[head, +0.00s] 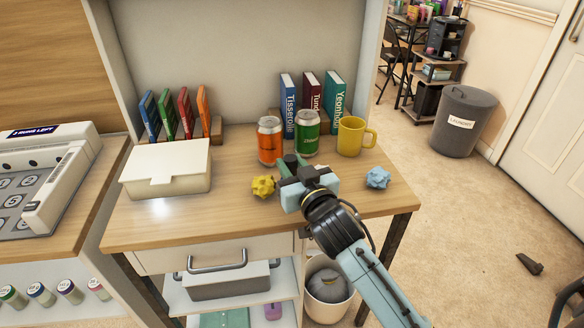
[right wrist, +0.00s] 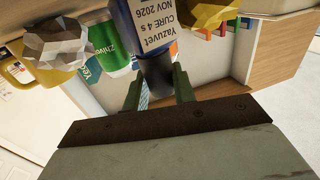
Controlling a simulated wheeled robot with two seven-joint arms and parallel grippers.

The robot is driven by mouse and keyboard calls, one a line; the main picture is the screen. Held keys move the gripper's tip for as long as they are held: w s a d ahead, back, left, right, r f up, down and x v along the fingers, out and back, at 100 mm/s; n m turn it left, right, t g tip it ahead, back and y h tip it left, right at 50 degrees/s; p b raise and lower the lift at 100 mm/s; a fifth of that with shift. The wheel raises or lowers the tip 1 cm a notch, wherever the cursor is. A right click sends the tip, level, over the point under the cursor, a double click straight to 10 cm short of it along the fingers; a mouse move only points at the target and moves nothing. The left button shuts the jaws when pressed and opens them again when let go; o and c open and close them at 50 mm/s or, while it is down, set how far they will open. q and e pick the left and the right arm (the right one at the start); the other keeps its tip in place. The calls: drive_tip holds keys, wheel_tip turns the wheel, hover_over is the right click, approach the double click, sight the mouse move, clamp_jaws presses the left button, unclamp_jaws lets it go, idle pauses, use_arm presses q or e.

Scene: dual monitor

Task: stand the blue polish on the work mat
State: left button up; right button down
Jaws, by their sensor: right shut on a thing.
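My right gripper (head: 290,168) is over the middle of the desk, near its front half. In the right wrist view its fingers (right wrist: 157,92) are shut on the dark neck or cap of the blue polish (right wrist: 148,28). The polish has a white label reading "Yazuvet CURE 4 s NOV 2026". In the head view my gripper hides the polish, and I cannot tell whether its base touches the desk. I see no clear work mat. My left gripper is not in view.
On the desk (head: 130,228) an orange can (head: 269,141), green can (head: 306,136) and yellow mug (head: 351,137) stand behind my gripper. A yellow lump (head: 263,187) and blue lump (head: 378,178) flank it. A white box (head: 166,170) stands left; bare wood lies between.

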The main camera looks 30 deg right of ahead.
drive_tip(key=shift+f, duration=0.15)
drive_tip(key=c, duration=1.1)
unclamp_jaws()
drive_tip(key=shift+c, duration=0.2)
